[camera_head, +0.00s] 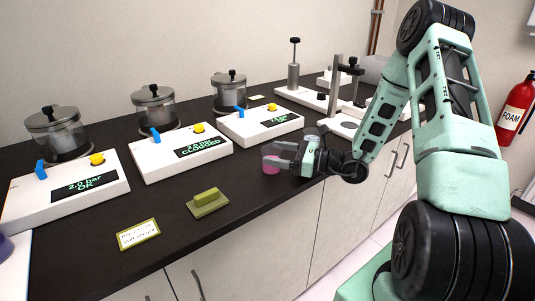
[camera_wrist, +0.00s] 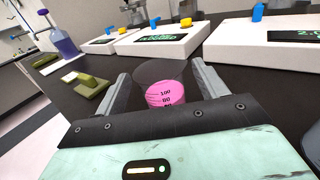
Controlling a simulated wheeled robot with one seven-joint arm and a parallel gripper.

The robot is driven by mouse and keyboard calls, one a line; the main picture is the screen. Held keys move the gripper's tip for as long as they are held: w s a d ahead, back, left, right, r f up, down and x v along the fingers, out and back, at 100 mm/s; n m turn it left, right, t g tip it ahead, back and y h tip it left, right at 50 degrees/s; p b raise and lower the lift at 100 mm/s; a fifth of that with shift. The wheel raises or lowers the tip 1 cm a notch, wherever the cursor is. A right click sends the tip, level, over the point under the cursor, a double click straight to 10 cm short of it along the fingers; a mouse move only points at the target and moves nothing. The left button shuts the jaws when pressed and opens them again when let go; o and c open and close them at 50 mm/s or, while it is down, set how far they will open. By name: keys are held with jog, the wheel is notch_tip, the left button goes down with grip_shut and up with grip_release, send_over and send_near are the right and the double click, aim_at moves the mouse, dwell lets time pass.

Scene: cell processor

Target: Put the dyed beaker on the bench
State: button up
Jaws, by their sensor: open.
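The dyed beaker is a clear cup with pink liquid and volume marks. It shows in the wrist view (camera_wrist: 166,92) between the two fingers of my gripper (camera_wrist: 160,74), its lower part hidden by the gripper body. In the head view the beaker (camera_head: 271,166) is a small pink shape at my gripper (camera_head: 276,154), over the dark bench top (camera_head: 165,203) near its front edge. The fingers are open, one on either side of the beaker, with a gap showing at each side. I cannot tell whether its base touches the bench.
An olive block with a handle (camera_head: 208,203) and a label card (camera_head: 138,234) lie left of my gripper. White consoles (camera_head: 182,155) with lidded jars stand behind. A press stand (camera_head: 294,75) is at the back right. A purple flask (camera_wrist: 65,46) shows in the wrist view. Bare bench lies between.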

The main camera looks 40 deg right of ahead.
jog(key=b+v, duration=0.1)
jog(key=v, duration=0.7)
jog(key=shift+s+d, duration=0.1)
jog(key=shift+s, duration=0.1)
